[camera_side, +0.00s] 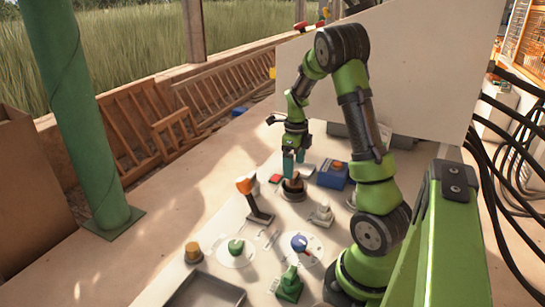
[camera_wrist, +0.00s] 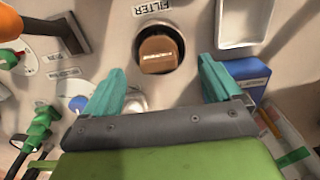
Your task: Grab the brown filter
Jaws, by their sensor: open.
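The brown filter (camera_wrist: 157,54) sits in a round dark socket in the pale panel in the wrist view, with the label FILTER beside it at the top. It also shows in the side view (camera_side: 294,183) as a small brown piece in a dark ring. My gripper (camera_wrist: 163,82) is open, with its two teal fingers apart. The filter lies ahead of the fingertips, between their lines, and nothing is held. In the side view my gripper (camera_side: 294,160) points down just above the filter; I cannot tell the exact gap.
An orange-topped lever (camera_side: 258,200), a blue box (camera_side: 333,176), a white-grey knob (camera_side: 322,213), a blue-handled dial (camera_side: 300,244), a green knob (camera_side: 235,247), a green valve (camera_side: 289,285) and a brown-orange knob (camera_side: 193,252) surround it. A grey tray (camera_side: 205,293) is at the front.

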